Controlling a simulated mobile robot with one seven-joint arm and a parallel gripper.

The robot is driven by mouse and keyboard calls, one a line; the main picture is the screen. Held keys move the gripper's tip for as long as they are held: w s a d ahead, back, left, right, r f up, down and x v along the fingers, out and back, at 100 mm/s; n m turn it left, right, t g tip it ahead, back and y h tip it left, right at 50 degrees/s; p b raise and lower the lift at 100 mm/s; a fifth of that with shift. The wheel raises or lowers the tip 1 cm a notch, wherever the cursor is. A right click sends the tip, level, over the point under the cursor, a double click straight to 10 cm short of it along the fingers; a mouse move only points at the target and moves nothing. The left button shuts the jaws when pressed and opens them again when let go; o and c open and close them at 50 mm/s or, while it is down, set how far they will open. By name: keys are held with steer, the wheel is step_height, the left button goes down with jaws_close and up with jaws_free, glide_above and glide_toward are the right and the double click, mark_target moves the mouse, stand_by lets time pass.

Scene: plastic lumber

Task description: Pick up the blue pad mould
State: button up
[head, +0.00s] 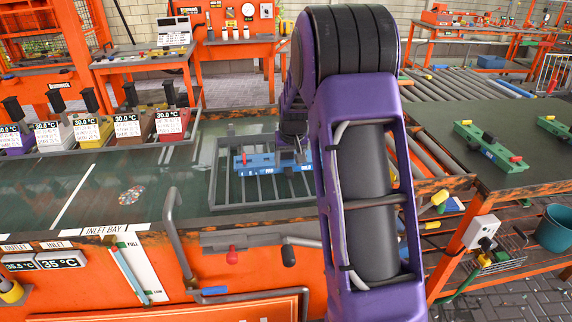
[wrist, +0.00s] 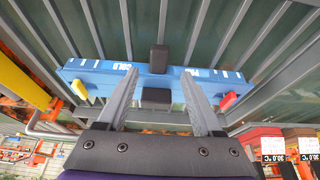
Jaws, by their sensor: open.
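The blue pad mould (wrist: 105,76) is a long blue bar with white lettering. It has black blocks at its middle, a yellow knob at its left end and a red knob at its right end in the wrist view. In the head view the mould (head: 247,162) lies on a grey barred rack, its right part partly hidden by my arm. My gripper (wrist: 159,76) is open, with its two fingers over the bar on either side of the black middle blocks. A gap shows between the fingers and those blocks. Whether the fingers touch the mould I cannot tell.
The grey rack (head: 214,184) sits in a green-lined tank with an orange front. A green mould (head: 487,145) lies on the dark table at right. A bent pipe (head: 170,225) rises at the front.

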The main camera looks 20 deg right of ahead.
mark_target(289, 169)
steer(key=x, duration=0.3)
steer(key=shift+d+f, duration=0.1)
steer(key=shift+f, duration=0.2)
jaws_close()
stand_by(1.0)
steer(key=shift+r, duration=0.2)
